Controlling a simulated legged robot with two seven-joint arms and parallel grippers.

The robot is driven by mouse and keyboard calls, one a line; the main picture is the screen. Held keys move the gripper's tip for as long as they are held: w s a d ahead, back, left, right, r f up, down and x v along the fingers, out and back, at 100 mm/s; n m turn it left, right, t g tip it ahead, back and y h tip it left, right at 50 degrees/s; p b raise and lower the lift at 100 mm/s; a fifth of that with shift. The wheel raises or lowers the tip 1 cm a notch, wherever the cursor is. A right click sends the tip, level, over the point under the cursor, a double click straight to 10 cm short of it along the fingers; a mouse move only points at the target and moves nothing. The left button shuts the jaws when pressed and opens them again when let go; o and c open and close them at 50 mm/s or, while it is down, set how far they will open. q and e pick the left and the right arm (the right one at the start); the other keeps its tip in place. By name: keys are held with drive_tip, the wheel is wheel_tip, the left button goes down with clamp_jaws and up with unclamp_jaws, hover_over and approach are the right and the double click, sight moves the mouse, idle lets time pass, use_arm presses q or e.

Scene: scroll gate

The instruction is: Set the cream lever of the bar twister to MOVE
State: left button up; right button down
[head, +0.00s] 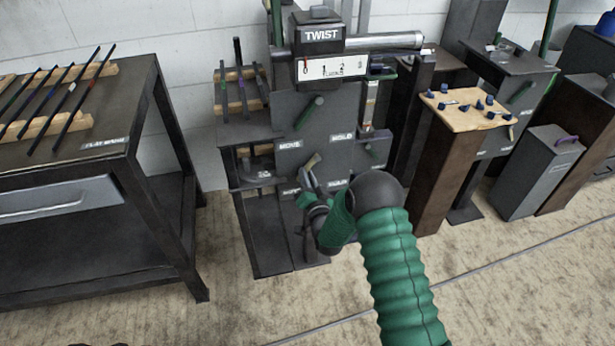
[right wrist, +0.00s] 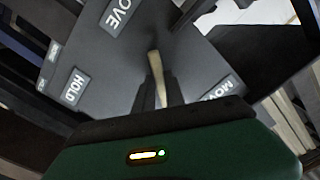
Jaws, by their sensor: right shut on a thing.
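The bar twister (head: 300,100) is a dark grey machine with a TWIST sign. The cream lever (head: 312,161) is on its front panel, below a green lever (head: 308,112), and leans up and to the right in the head view. My right gripper (head: 308,184) is at the cream lever. In the right wrist view the cream lever (right wrist: 154,66) rises from between the dark fingers (right wrist: 156,92), which are shut on it.
A workbench (head: 130,115) with several dark bars on wooden racks stands at the left. A wooden-topped stand (head: 440,122) with several blue pieces and a grey box (head: 538,172) stand at the right. The floor in front is clear.

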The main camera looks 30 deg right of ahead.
drive_tip(key=shift+s+a+f, duration=0.1)
drive_tip(key=shift+f, duration=0.2)
drive_tip(key=c, duration=1.6)
unclamp_jaws()
drive_tip(key=shift+o, duration=1)
drive_tip(key=shift+r, duration=0.2)
drive_tip(key=p+v, duration=0.3)
drive_tip(key=v, duration=1.3)
drive_tip(key=shift+s+p, duration=0.35)
drive_tip(key=shift+s, duration=0.05)
drive_tip(key=shift+w+f, duration=0.1)
